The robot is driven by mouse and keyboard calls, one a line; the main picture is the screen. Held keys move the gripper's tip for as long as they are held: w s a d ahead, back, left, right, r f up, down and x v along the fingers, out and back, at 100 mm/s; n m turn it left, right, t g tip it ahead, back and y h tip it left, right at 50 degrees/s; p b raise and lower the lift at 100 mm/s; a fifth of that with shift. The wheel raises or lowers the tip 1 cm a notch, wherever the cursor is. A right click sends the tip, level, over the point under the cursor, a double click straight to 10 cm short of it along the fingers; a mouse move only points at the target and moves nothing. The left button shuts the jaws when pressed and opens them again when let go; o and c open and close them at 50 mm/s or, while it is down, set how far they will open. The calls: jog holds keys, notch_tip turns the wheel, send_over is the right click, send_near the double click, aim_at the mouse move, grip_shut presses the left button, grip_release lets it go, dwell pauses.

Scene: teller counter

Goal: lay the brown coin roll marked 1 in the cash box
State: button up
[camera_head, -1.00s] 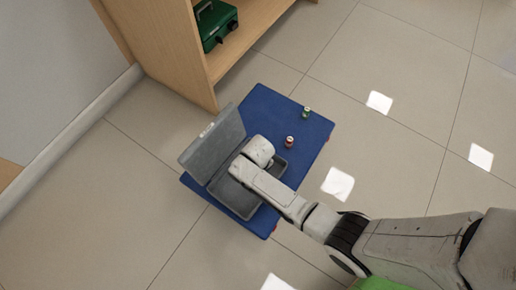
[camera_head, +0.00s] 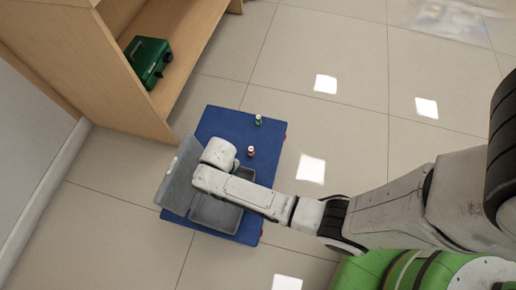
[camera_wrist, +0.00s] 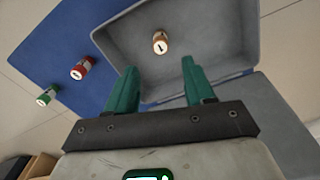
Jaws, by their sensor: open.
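The brown coin roll marked 1 (camera_wrist: 160,43) is inside the grey cash box (camera_wrist: 120,38) in the wrist view, with its number facing the camera. The box also shows in the head view (camera_head: 216,213), where its lid (camera_head: 177,182) stands open on the left. My gripper (camera_wrist: 159,76) is open and empty. Its green fingers are spread at the near side of the box, apart from the brown roll in the picture. In the head view my arm covers part of the box and hides the brown roll and my fingers.
A red roll (camera_head: 250,151) and a green roll (camera_head: 258,120) stand on the blue platform (camera_head: 226,122) beside the box. A wooden shelf (camera_head: 120,75) at the upper left holds a green case (camera_head: 147,60). The tiled floor to the right is open.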

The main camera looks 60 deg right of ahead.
jog(key=s+d+r, duration=0.3)
jog(key=s+r, duration=0.5)
jog(key=s+d+r+t, duration=0.1)
jog(key=s+d+r, duration=0.3)
jog(key=s+r, duration=0.4)
jog(key=shift+d+r, duration=0.3)
